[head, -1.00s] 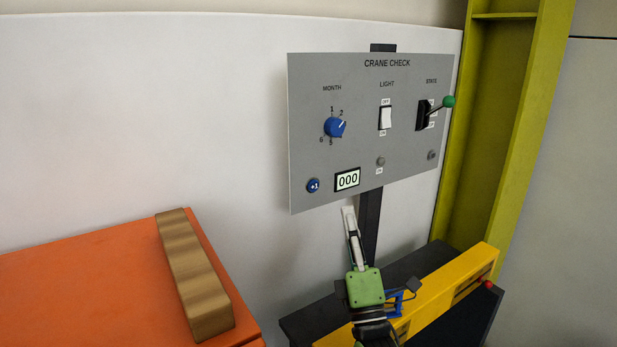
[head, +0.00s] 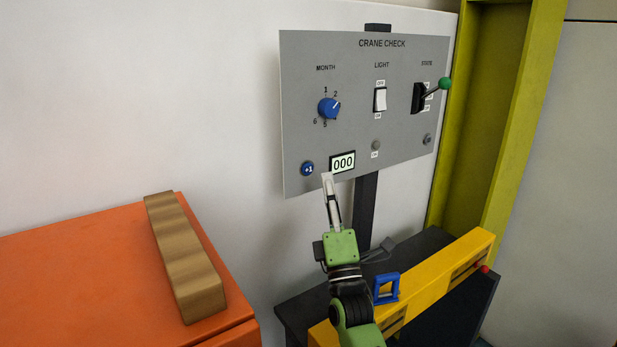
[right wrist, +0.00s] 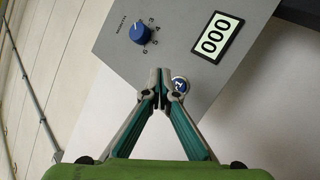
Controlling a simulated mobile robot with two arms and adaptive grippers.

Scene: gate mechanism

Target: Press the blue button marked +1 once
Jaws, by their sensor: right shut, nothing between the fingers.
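The blue button marked +1 (head: 307,168) is at the lower left of the grey CRANE CHECK panel (head: 300,90). The counter display (head: 342,162) beside it reads 000. My right gripper (head: 327,177) is shut and empty, just right of and below the button in the head view. In the right wrist view the closed fingertips (right wrist: 160,78) appear just left of the blue button (right wrist: 180,86), which is partly covered by a finger. I cannot tell whether they touch the panel. My left gripper is not in view.
The panel also has a blue MONTH knob (head: 329,108), a LIGHT switch (head: 380,99) and a STATE lever with a green ball (head: 445,84). An orange cabinet (head: 80,270) with a wooden block (head: 185,260) is at left. A yellow beam (head: 440,280) is at lower right.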

